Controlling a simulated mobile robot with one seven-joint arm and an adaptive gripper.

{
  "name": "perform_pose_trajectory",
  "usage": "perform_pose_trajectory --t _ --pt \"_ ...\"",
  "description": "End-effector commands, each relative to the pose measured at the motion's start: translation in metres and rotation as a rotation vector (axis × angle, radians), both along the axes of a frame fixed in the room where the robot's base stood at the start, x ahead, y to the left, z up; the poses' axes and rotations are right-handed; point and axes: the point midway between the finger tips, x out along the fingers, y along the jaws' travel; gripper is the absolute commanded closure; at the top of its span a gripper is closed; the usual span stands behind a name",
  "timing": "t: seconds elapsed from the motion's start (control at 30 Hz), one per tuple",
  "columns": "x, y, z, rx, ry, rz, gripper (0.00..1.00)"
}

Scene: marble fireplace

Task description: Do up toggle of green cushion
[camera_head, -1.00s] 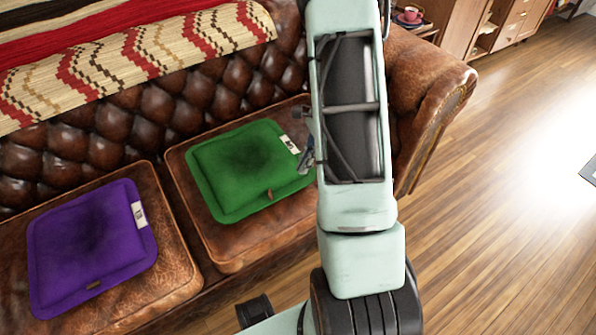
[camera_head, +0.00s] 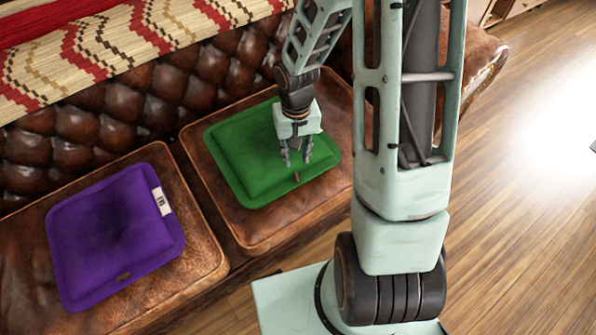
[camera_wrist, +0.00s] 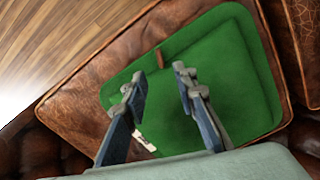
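The green cushion (camera_head: 245,160) lies flat on the right seat of the brown leather sofa. It also shows in the wrist view (camera_wrist: 237,85). Its toggle (camera_head: 297,177) is a small brown piece near the front edge; in the wrist view the toggle (camera_wrist: 160,58) lies beyond my fingertips. Whether it is fastened is too small to tell. My gripper (camera_head: 296,160) points down over the cushion, close behind the toggle. In the wrist view my gripper (camera_wrist: 158,79) has its two fingers apart with nothing between them. The cushion's white label (camera_wrist: 146,141) is partly hidden by a finger.
A purple cushion (camera_head: 110,235) with a white label lies on the left seat. The sofa's tufted back (camera_head: 150,100) with a patterned blanket (camera_head: 140,40) rises behind. The wooden floor (camera_head: 520,220) to the right is clear.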

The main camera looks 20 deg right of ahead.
Motion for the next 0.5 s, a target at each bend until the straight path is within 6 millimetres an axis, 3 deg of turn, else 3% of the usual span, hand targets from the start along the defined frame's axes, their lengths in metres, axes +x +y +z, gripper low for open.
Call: perform_pose_trajectory --t 0.3,0.5 --pt "-0.001 0.000 -0.062 0.000 0.006 -0.005 0.74" --pt "-0.001 -0.001 -0.091 0.000 0.005 -0.006 0.74"
